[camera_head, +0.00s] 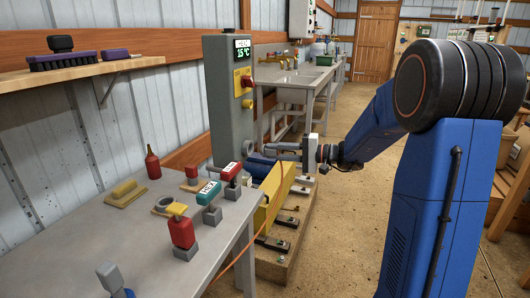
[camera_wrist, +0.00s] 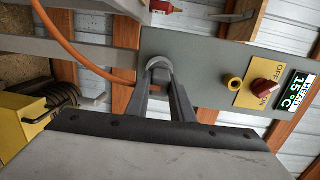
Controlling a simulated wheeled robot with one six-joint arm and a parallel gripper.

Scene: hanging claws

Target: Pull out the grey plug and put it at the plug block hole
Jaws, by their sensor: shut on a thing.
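The grey plug (camera_wrist: 158,64) shows as a rounded grey end between my fingertips, against the lower left part of the grey control box (camera_wrist: 205,70). My gripper (camera_wrist: 163,82) is shut on it. I cannot tell whether the plug is still seated in the box. An orange cable (camera_wrist: 72,50) curves to the plug's side behind my fingers. I cannot make out the plug block hole.
The box carries a display, a red knob (camera_wrist: 265,87) and a yellow button. A yellow body (camera_head: 270,197) stands under my gripper by the grey table (camera_head: 150,240), which holds several coloured items. A sink bench (camera_head: 295,75) stands behind. Open floor lies beyond.

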